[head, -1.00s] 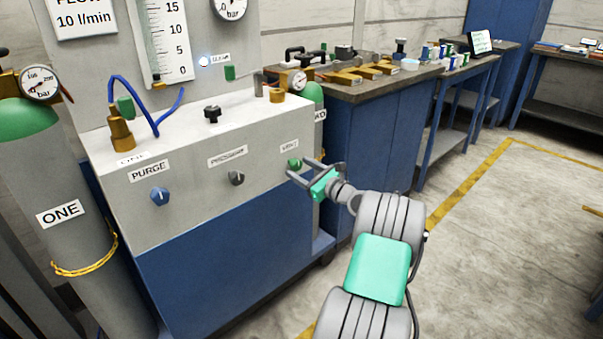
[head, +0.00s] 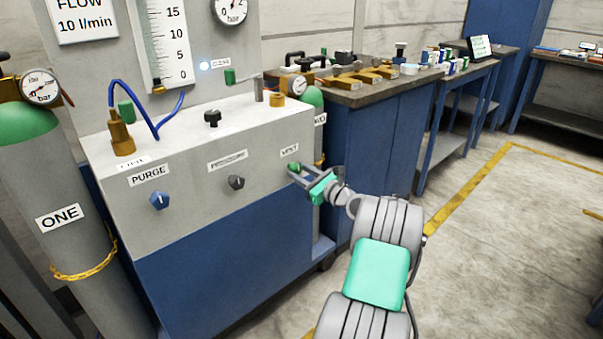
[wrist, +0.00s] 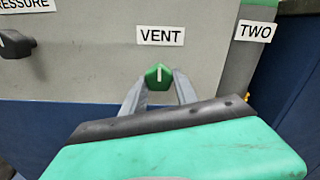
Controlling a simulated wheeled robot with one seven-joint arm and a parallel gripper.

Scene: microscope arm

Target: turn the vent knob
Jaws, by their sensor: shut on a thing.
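The green vent knob (head: 294,168) is on the front face of the grey panel box, at its right end. It also shows in the wrist view (wrist: 158,77), under the VENT label (wrist: 160,36), with its pale mark pointing about straight up. My gripper (head: 297,173) reaches it from the front right. In the wrist view my gripper's fingers (wrist: 159,88) stand on both sides of the knob and are shut on it. The fingertips are partly hidden behind the knob and the green gripper body.
A blue purge knob (head: 159,200) and a dark pressure knob (head: 236,182) sit left on the same panel. Gas cylinder ONE (head: 55,210) stands at the far left. A blue workbench (head: 372,150) is close behind on the right. The floor at the right is clear.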

